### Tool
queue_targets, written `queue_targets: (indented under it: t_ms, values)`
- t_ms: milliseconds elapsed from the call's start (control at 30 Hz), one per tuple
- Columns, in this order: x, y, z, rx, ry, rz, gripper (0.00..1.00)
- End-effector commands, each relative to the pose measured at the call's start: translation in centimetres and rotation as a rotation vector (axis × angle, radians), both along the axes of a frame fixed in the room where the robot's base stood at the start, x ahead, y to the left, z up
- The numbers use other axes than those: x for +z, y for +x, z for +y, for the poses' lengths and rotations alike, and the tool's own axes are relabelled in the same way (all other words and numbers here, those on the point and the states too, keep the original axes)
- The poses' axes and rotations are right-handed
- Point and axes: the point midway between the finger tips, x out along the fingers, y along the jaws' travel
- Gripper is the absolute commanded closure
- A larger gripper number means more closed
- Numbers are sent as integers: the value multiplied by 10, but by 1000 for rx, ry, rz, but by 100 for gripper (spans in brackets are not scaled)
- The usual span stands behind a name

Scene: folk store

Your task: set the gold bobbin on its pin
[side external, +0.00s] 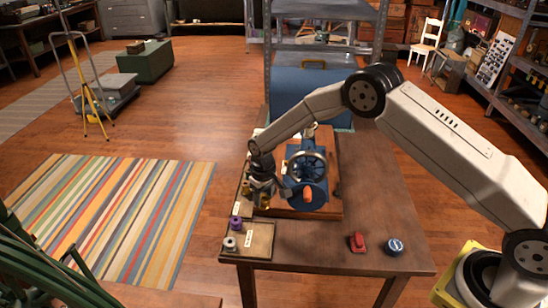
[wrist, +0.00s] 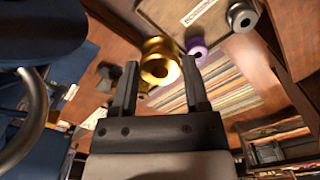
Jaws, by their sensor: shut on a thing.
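The gold bobbin (wrist: 153,47) is between my gripper's fingertips in the wrist view, its round flange and centre hole facing the camera. My gripper (wrist: 160,78) is shut on it. In the side view my gripper (side external: 262,199) is low at the left side of the blue winding machine (side external: 306,167), near the table's left edge. The machine has a spoked wheel and stands on a wooden base. The pin cannot be made out in either view; my gripper and the machine may hide it.
A purple bobbin (side external: 236,222) and a grey bobbin (side external: 229,242) stand at the left of a labelled tray (side external: 262,240) on the table's front left. A red object (side external: 357,242) and a blue tin (side external: 394,246) sit front right.

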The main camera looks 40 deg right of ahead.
Motion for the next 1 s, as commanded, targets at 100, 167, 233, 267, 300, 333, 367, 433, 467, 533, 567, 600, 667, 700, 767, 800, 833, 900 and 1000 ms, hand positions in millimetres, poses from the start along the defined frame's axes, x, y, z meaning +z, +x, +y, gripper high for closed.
queue_targets:
  t_ms: [100,167,233,267,300,333,367,433,467,533,567,600,667,700,767,800,833,900,1000]
  values:
    - [34,1,0,0,0,-4,69]
    - [51,1,0,0,0,-5,69]
    - [72,1,0,0,1,-6,69]
    - [82,1,0,0,1,-6,69]
    - [94,1,0,0,1,-6,69]
    - [104,1,0,0,1,-7,69]
    - [114,1,0,0,1,-6,69]
    - [136,1,0,0,1,-6,69]
    - [146,1,0,0,1,-6,69]
    - [166,1,0,0,0,-5,69]
    - [174,1,0,0,1,-6,69]
    - [183,1,0,0,0,-5,69]
    - [196,0,0,0,0,-4,69]
    - [206,0,0,0,0,-4,69]
    - [216,0,0,0,0,-3,69]
    - [224,0,0,0,0,-4,69]
    - [229,0,0,0,0,-4,69]
    - [231,2,-10,-5,0,1,69]
    - [231,6,-30,-6,0,1,69]
